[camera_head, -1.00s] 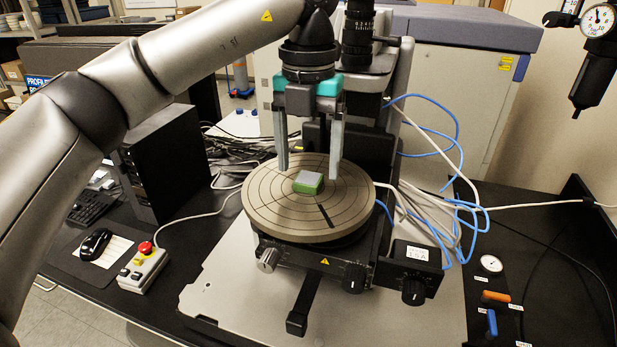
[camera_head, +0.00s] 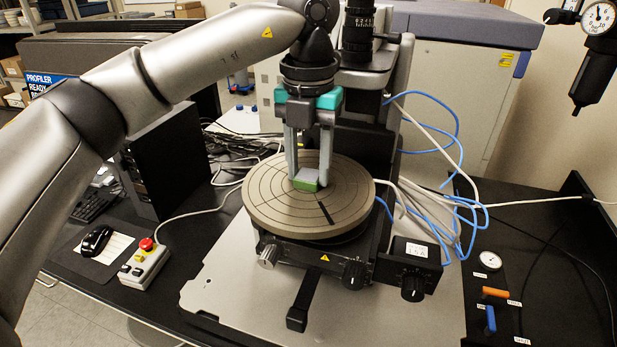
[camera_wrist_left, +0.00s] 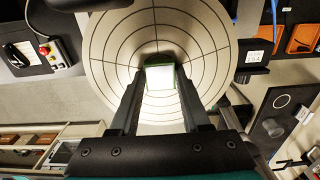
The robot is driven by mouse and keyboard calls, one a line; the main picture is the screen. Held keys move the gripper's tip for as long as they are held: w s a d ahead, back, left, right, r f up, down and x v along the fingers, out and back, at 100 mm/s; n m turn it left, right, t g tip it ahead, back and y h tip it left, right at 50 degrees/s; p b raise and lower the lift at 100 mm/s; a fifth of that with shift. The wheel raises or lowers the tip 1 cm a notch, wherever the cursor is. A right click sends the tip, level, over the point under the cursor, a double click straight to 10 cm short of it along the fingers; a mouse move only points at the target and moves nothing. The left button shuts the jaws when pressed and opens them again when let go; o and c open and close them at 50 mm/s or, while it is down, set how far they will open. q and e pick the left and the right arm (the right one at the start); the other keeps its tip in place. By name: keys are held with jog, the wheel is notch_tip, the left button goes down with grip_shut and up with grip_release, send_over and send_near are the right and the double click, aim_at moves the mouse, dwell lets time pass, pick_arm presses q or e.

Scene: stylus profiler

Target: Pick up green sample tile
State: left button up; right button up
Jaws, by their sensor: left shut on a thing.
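The green sample tile (camera_head: 306,185), a small block with a pale grey top and green sides, is at the middle of the round brown stage (camera_head: 265,208). My left gripper (camera_head: 308,182) reaches down from above with its fingers shut on two opposite sides of the tile. In the left wrist view the tile (camera_wrist_left: 160,78) shows a bright white top with green edges between the fingertips (camera_wrist_left: 159,85). The tile appears to be at the stage surface; I cannot tell whether there is a gap beneath it. My right gripper is not in view.
The profiler's dark column and lens (camera_head: 358,40) stand close behind my gripper. Knobs (camera_head: 353,275) sit along the stage front. Blue and white cables (camera_head: 450,215) lie to the right. A control box with a red button (camera_head: 146,262) stands at left.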

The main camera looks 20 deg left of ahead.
aim_at(309, 175)
pick_arm(q)
grip_shut()
jog(key=shift+r, duration=0.1)
jog(key=shift+r, duration=0.55)
notch_tip(309, 175, up, 5)
jog(key=shift+r, duration=0.1)
notch_tip(309, 175, up, 14)
jog(key=p, duration=0.3)
jog(key=shift+f, duration=0.2)
jog(key=shift+o, duration=1.8)
grip_release()
grip_shut()
